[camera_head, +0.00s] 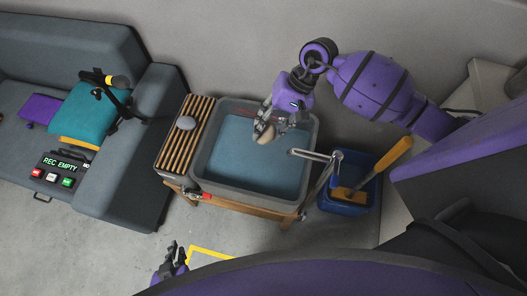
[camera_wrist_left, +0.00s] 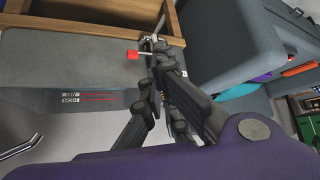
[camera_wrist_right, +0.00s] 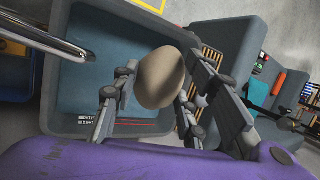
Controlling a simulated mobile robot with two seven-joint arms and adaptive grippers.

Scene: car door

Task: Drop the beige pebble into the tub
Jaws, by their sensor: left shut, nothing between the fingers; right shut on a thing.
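The beige pebble (camera_head: 264,133) is in my right gripper (camera_head: 268,126), above the grey tub (camera_head: 201,168) and inside its rim as seen from the head. In the right wrist view the pebble (camera_wrist_right: 160,78) sits between the fingers, with the tub (camera_wrist_right: 62,80) behind it. The tub has a blue-grey interior that looks like water. Its height below the pebble is hard to judge. My left gripper (camera_head: 172,262) is shut and empty, low in front of the tub. In the left wrist view its fingers (camera_wrist_left: 157,48) overlap a red-handled tap (camera_wrist_left: 132,55).
A metal spout (camera_head: 315,155) reaches over the tub's right edge. A blue bin (camera_head: 347,202) with a yellow-handled tool stands right. A sofa (camera_head: 130,150) is at left.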

